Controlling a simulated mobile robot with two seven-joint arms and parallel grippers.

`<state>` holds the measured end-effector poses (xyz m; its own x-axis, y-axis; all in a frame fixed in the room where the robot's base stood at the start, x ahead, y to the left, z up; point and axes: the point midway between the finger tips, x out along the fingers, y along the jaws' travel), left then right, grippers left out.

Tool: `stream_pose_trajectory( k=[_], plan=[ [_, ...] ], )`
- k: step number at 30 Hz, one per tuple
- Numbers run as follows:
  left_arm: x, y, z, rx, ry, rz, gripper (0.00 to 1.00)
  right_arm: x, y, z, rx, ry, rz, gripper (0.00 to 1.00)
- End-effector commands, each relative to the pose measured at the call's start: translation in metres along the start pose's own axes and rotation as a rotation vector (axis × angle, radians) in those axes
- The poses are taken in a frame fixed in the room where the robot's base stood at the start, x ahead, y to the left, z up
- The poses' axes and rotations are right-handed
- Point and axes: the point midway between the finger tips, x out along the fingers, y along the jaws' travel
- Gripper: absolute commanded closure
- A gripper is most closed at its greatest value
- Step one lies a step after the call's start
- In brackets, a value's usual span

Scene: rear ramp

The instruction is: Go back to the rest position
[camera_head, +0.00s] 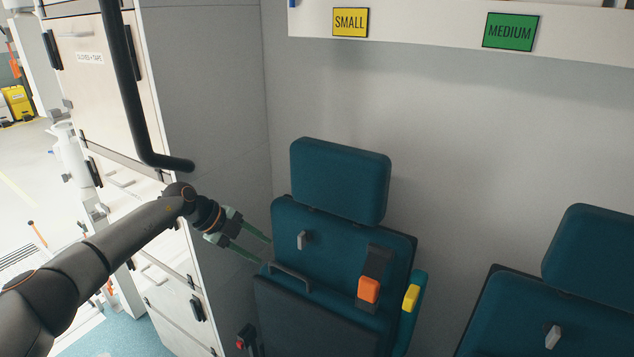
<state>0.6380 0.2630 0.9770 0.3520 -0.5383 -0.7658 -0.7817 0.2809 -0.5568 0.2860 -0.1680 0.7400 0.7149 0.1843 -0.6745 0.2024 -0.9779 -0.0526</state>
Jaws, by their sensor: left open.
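My left arm comes in from the left edge, and my left gripper (266,250) is at its end. The green fingers are apart with nothing seen between them. The gripper is in front of the grey cabinet side, close to the left edge of a teal folding seat (340,245). I cannot tell whether the fingertips touch the seat. My right gripper does not show.
A black grab rail (127,85) bends in front of the grey cabinet wall, above my left wrist. A second teal seat (590,255) is at the right. A white shelf edge with a yellow SMALL label (350,22) and a green MEDIUM label (510,32) runs above.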

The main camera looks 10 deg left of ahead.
Motion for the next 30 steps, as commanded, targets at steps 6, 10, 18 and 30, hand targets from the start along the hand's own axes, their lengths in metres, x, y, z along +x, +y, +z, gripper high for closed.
stream_pose_trajectory(
  k=[6,10,18,30],
  plan=[
    [0.056,0.012,-0.054,0.014,0.163,-0.094,0.53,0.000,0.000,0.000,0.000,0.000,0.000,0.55],
    [0.099,0.025,-0.115,-0.027,0.327,-0.241,0.53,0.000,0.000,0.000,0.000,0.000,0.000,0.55],
    [0.133,0.052,-0.196,-0.302,0.507,-0.566,0.53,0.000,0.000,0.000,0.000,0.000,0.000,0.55],
    [0.137,0.158,-0.188,-0.979,0.322,-0.803,0.53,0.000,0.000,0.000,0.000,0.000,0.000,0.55]
  ],
)
